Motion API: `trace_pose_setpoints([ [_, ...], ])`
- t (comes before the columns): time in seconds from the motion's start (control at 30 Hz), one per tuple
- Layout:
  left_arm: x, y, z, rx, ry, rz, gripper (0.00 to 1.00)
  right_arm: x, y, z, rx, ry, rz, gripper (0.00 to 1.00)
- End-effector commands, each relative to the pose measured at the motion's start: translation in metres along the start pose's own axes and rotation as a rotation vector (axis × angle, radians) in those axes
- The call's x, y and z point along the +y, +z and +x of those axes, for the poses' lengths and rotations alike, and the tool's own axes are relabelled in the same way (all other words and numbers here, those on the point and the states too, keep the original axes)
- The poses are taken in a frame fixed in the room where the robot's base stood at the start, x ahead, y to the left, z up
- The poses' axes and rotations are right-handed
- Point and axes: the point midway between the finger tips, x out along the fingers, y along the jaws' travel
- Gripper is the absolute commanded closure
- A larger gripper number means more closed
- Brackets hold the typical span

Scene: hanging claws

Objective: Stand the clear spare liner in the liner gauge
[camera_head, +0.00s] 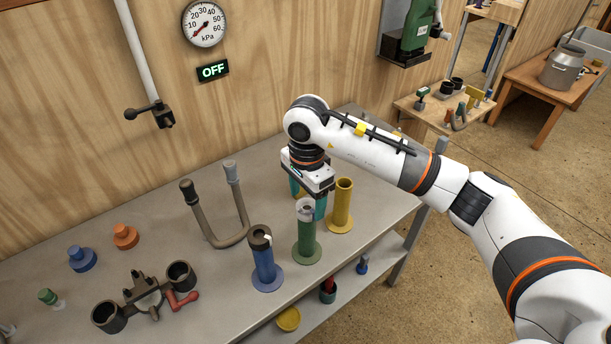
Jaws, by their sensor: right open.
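A pale grey, see-through-looking piece (305,208), possibly the clear liner, stands upright in the top of a green flanged tube (307,244) on the bench. My right gripper (308,200) points down at this tube's top, with its teal fingers apart. One finger shows left of and behind the pale piece, the other at its right; whether they touch it I cannot tell. A blue flanged tube (265,266) with a dark, white-marked top and a yellow flanged tube (341,207) with an open top stand on either side. Which thing is the liner gauge is unclear. My left gripper is not in view.
A brown U-shaped pipe (220,240) stands left of the tubes. A dark two-cup fitting (144,295) with a red lever lies front left, near blue (82,259) and orange (125,236) plugs. A lower shelf holds a yellow cup (288,319).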

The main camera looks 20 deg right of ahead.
Motion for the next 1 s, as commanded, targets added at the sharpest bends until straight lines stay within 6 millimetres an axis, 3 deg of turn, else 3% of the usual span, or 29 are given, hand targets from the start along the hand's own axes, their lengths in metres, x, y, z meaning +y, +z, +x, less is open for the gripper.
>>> trace_pose_setpoints([
  [0.17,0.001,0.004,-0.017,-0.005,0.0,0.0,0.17,-0.001,-0.001,0.032,0.003,-0.004,0.001,0.3],
  [0.4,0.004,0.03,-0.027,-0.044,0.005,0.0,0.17,0.0,-0.001,0.064,0.004,-0.002,0.001,0.3],
  [0.8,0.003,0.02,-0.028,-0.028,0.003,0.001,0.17,0.0,-0.001,0.074,0.003,0.002,-0.001,0.3],
  [0.87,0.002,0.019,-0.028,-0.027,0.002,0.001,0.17,0.0,-0.001,0.074,0.003,0.002,-0.001,0.37],
  [1.0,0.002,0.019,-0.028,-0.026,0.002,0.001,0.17,0.0,-0.001,0.074,0.003,0.002,-0.001,0.6],
])
